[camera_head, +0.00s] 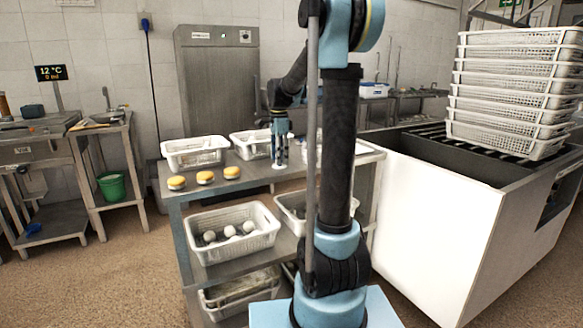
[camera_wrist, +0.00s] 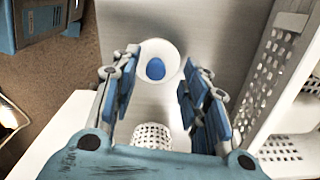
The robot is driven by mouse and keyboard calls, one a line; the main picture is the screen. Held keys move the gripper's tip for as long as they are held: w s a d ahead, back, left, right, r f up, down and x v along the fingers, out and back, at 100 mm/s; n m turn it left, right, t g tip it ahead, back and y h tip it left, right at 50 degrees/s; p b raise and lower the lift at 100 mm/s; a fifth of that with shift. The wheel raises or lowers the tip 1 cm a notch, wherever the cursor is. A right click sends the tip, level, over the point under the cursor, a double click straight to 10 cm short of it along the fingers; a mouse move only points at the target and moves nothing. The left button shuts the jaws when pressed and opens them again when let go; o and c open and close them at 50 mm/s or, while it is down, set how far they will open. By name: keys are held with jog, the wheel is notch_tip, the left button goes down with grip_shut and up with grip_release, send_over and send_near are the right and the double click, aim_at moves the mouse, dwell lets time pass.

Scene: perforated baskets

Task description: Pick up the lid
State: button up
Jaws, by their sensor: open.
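A round white disc with a blue knob in its middle, which looks like the lid (camera_wrist: 169,52), lies flat on the grey metal surface in the wrist view. In the head view a small white edge of it (camera_head: 279,166) shows on the table top below my gripper (camera_head: 279,158). My gripper is open and points down over it. In the wrist view the fingers of my gripper (camera_wrist: 160,75) stand apart on either side of the blue knob, with nothing held. Whether the fingertips touch the lid cannot be told.
A white perforated cup (camera_wrist: 152,136) shows close to my gripper. White baskets (camera_head: 195,142) stand on the metal table (camera_head: 255,181), with more on its lower shelves. Three yellow-topped round items (camera_head: 205,177) sit at its front left. Stacked white crates (camera_head: 515,80) stand at right.

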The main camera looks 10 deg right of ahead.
jog(key=shift+f, duration=0.4)
grip_shut()
jog(key=shift+r, duration=0.1)
